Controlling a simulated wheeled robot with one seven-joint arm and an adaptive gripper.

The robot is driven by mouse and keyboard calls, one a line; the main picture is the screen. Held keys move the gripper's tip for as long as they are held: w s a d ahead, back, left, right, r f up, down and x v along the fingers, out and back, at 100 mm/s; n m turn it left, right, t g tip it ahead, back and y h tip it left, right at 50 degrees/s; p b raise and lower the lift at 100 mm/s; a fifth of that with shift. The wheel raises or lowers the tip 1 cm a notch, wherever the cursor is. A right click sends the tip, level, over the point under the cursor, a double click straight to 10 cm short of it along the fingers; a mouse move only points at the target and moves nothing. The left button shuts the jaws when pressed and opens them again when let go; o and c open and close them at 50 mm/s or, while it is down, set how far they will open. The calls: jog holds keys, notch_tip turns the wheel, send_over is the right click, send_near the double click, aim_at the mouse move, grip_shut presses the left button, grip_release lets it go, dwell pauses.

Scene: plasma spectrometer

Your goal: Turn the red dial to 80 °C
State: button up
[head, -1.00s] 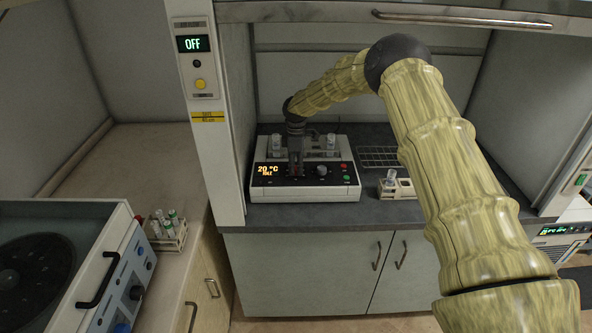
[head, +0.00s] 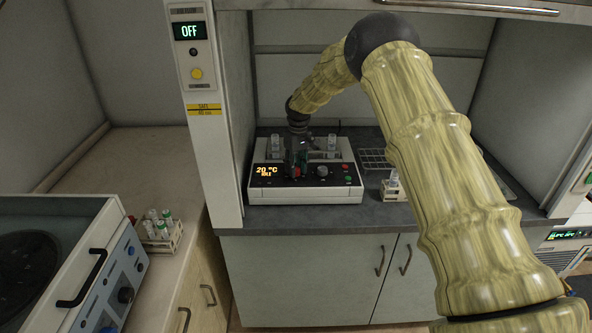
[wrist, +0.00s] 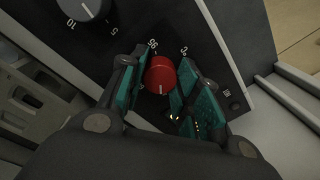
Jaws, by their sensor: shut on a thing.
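The red dial (wrist: 161,76) is on the dark front panel of the heating device (head: 300,197). In the wrist view it sits between the two teal finger pads of my gripper (wrist: 158,88), which is shut on it. In the head view my gripper (head: 298,168) is over the panel and mostly hides the dial. The orange display (head: 267,171) reads 20 °C with IDLE below it. Scale marks show beside the dial in the wrist view, but its exact setting is hard to read.
A grey dial (wrist: 88,8) is on the same panel. Vials (head: 275,142) stand on the device top. A small vial rack (head: 390,188) and a wire rack (head: 374,158) are to the right. The fume hood post (head: 205,120) stands close on the left.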

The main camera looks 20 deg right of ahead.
jog(key=m+b, duration=0.1)
jog(key=m, duration=0.4)
jog(key=shift+f+m, duration=0.1)
jog(key=shift+m, duration=0.2)
jog(key=m, duration=0.5)
jog(key=shift+a+m+t+b, duration=0.1)
jog(key=shift+m+t+b, duration=0.2)
jog(key=m, duration=1.1)
jog(key=shift+h, duration=0.3)
jog(key=o, duration=1)
